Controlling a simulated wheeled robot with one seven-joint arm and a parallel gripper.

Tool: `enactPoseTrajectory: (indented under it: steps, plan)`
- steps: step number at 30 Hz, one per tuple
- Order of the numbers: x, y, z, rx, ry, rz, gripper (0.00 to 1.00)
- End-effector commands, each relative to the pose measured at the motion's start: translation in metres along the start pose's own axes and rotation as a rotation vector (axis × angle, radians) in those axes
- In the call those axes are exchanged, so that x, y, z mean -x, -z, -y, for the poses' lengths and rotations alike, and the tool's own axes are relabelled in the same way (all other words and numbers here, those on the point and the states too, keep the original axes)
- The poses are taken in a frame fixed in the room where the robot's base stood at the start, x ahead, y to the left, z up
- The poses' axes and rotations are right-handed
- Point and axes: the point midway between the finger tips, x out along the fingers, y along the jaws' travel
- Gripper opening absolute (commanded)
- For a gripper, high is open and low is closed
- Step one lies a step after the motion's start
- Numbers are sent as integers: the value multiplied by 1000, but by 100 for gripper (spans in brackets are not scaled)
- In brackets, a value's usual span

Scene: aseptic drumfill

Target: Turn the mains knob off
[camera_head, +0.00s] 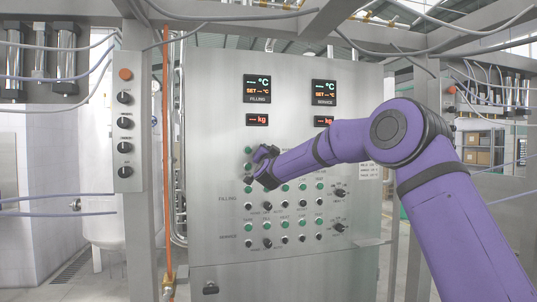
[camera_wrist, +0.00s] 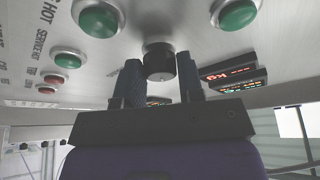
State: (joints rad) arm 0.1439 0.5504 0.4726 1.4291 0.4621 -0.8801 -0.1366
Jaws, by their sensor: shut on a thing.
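A round black knob (camera_wrist: 160,62) on the steel control panel (camera_head: 215,90) sits between the two dark fingers of my gripper (camera_wrist: 160,82) in the wrist view. My gripper (camera_head: 262,165) is shut on this knob, with its fingers on either side. In the head view my gripper is at the panel's left-middle area, and it and my wrist hide the knob. No mains label can be read at the knob, and its pointer direction cannot be told.
Green buttons (camera_wrist: 98,18) flank the knob closely, with another green button (camera_wrist: 236,14) on the right. Rows of buttons and knobs lie below my gripper. Displays (camera_head: 257,88) sit above. A grey switch post (camera_head: 128,125) and an orange hose (camera_head: 167,150) stand left.

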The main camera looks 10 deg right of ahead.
Motion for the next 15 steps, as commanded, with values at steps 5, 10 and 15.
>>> enactPoseTrajectory:
  steps: [5, 10, 15]
  plan:
    - [0, 0, 2, -154, -63, 0, 11]
    - [0, 0, 4, -303, -125, 1, 11]
    - [0, 0, 4, -453, -188, 1, 11]
